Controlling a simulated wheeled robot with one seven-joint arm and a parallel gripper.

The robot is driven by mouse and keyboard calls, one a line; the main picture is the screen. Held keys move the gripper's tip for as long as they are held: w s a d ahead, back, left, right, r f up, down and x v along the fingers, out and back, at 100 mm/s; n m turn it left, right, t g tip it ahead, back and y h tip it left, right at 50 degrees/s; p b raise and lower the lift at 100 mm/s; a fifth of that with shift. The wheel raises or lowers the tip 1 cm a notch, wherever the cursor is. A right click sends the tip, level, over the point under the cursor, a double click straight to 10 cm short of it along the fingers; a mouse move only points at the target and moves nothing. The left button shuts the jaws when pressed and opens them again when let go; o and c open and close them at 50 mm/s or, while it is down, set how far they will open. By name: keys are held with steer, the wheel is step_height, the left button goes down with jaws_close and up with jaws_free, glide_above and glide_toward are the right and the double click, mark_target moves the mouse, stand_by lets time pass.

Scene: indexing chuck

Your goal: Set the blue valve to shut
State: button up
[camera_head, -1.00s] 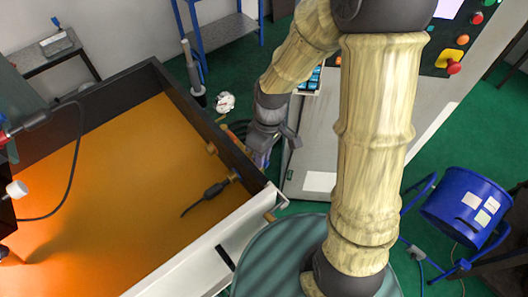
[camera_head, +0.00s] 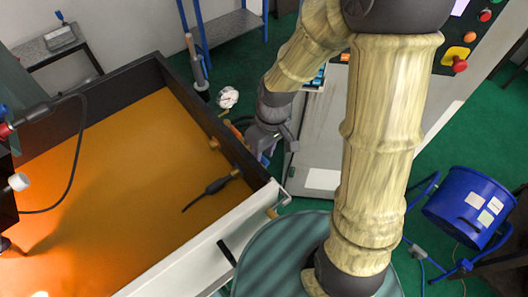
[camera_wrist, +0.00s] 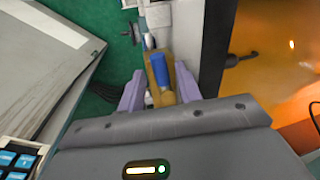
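In the head view my gripper (camera_head: 268,143) hangs between the orange-floored tray and the grey machine. There my gripper and arm hide most of the valve.
The dark-walled tray (camera_head: 115,88) with its orange floor lies to the left. The grey machine cabinet (camera_head: 310,150) with buttons stands to the right.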

steer(key=shift+s+f, duration=0.15)
steer(key=shift+s, duration=0.05)
stand_by(0.6)
steer(key=shift+d, duration=0.1)
